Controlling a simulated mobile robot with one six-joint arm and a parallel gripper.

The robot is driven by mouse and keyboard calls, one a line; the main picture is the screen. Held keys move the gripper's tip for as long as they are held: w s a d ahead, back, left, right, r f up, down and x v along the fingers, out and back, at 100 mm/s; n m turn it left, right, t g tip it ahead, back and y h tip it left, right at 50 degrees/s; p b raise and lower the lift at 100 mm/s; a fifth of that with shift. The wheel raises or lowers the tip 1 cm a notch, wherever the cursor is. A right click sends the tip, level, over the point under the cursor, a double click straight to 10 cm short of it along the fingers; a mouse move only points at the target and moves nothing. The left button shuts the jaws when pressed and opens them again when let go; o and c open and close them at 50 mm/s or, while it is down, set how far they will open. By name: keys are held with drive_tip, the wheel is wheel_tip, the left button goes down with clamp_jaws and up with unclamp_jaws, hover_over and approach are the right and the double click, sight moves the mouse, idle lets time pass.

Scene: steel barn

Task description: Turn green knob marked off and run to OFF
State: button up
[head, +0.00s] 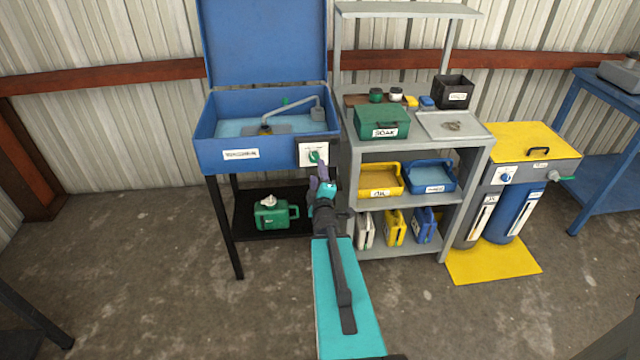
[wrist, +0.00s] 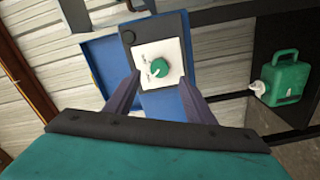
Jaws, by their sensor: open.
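The green knob (head: 314,156) sits on a white plate on the front right of the blue parts washer (head: 270,150). In the wrist view the green knob (wrist: 159,68) is round, on a white plate (wrist: 166,63) with small dark markings too small to read. My gripper (head: 326,177) is just below and in front of the knob in the head view. In the wrist view my gripper (wrist: 160,95) has its two purple fingers spread apart, one on each side of the knob plate. The fingers appear short of the knob, with nothing between them.
A green jug (head: 272,214) stands on the black shelf under the washer. A grey shelf unit (head: 415,140) with a green SOAK box (head: 382,122) and trays stands close on the right. A yellow-topped unit (head: 525,144) stands farther right. The floor in front is clear.

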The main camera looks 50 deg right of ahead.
drive_tip(key=p+v, duration=0.6)
drive_tip(key=p, duration=0.4)
drive_tip(key=shift+s+a, duration=0.25)
drive_tip(key=shift+s, duration=0.05)
idle(0.4)
idle(0.5)
